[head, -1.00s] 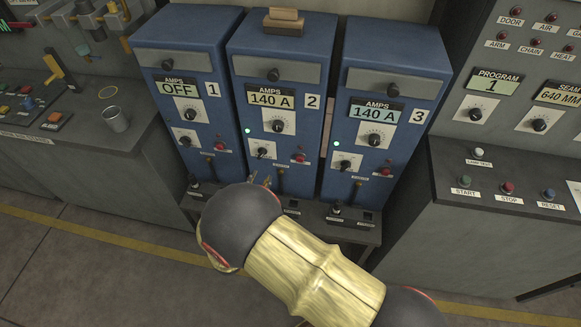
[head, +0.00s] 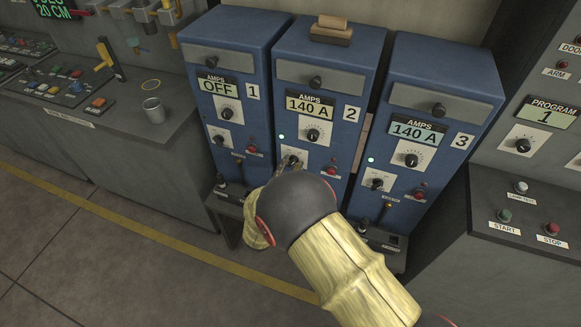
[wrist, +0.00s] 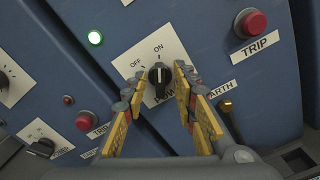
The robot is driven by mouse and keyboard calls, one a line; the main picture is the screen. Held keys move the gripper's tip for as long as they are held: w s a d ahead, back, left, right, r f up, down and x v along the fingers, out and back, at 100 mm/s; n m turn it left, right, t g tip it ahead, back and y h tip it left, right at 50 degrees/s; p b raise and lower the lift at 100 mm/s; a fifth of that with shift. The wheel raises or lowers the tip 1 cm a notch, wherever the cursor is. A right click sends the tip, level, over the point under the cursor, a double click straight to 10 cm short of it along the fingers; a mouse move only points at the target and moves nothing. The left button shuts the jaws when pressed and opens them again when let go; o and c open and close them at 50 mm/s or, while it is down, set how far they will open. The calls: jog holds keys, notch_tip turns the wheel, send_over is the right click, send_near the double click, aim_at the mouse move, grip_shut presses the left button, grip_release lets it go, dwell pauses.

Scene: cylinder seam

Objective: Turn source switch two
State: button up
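Source two (head: 318,70) is the middle blue cabinet, its display reading 140 A and its green lamp (head: 281,136) lit. Its black switch knob (wrist: 160,75) sits on a white plate marked OFF and ON in the wrist view. The pointer looks turned upward, toward ON. My gripper (wrist: 160,77) is open, with one yellow-padded fingertip on each side of the knob. Small gaps seem to show between tips and knob; contact cannot be told. In the head view my wrist hides most of the gripper and the cabinet's lower front.
Source one (head: 226,60), reading OFF, stands left; source three (head: 440,75), reading 140 A, stands right. A red TRIP button (wrist: 251,23) and an earth lever (wrist: 228,112) lie right of the knob. A metal cup (head: 153,110) stands on the left bench.

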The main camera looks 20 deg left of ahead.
jog(key=shift+c, duration=0.5)
grip_shut()
jog(key=n+p, duration=0.4)
jog(key=n, duration=0.1)
jog(key=shift+r+n, duration=0.15)
jog(key=shift+n, duration=0.15)
jog(key=n+p, duration=0.3)
jog(key=n, duration=0.3)
jog(key=shift+a+p, duration=0.15)
jog(key=shift+p, duration=0.25)
jog(key=shift+n, duration=0.3)
jog(key=shift+o, duration=0.2)
grip_release()
